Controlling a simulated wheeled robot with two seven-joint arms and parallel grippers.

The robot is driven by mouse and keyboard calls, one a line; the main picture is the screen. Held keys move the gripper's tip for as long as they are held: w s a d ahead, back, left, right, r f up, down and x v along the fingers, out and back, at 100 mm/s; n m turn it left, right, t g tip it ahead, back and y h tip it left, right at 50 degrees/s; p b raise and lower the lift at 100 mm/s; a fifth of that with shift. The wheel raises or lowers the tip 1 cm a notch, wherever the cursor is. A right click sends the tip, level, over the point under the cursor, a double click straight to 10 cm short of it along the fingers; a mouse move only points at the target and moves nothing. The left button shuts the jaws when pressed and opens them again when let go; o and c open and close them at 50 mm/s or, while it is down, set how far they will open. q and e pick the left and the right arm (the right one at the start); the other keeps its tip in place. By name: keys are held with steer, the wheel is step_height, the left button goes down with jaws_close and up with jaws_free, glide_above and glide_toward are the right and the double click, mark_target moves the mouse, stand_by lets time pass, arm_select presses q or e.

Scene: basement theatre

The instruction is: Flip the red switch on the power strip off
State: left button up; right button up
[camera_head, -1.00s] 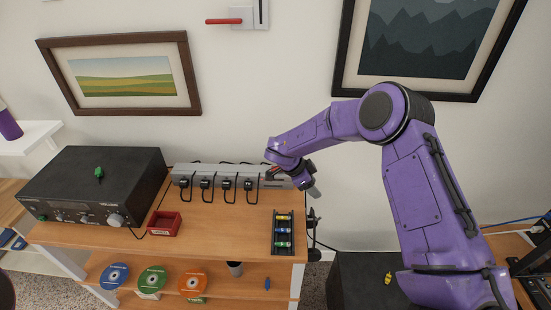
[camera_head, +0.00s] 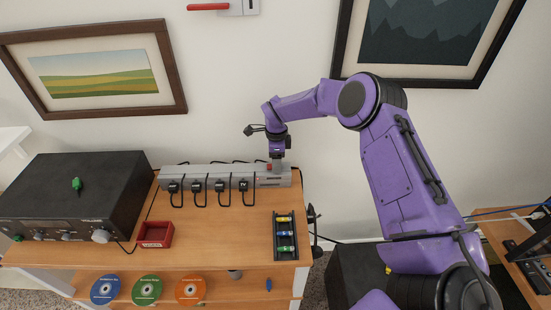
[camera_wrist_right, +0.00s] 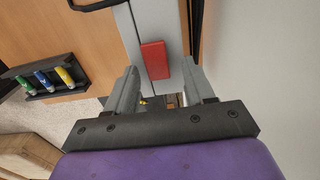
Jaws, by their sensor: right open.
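The grey power strip (camera_head: 283,180) lies along the back of the wooden desk against the wall, with several black plugs in it. Its red switch (camera_wrist_right: 154,60) shows in the wrist view as a red block at the strip's end. In the head view the switch is mostly hidden by my right gripper (camera_head: 277,165), which points down over the strip's right end. In the wrist view my right gripper (camera_wrist_right: 161,88) is open and empty, with the switch just ahead of and between the fingertips. Contact cannot be told. My left gripper is not in view.
On the desk (camera_head: 215,225) are a black amplifier (camera_head: 75,190), a small red tray (camera_head: 156,235) and a black battery holder (camera_head: 286,240). Coloured discs lie on the shelf below. A red-handled wall switch (camera_head: 208,7) and framed pictures hang behind.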

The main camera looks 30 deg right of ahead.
steer(key=shift+s+a, duration=0.1)
steer(key=shift+a, duration=0.05)
jaws_close()
steer(key=shift+a+f+h+b, duration=0.1)
steer(key=shift+f+h+b, duration=0.2)
steer(key=shift+b, duration=0.55)
steer(key=shift+a+r+g+h, duration=0.15)
steer(key=shift+r+g+h, duration=0.15)
steer(key=shift+g+h, duration=0.25)
jaws_free()
steer(key=shift+w, duration=0.2)
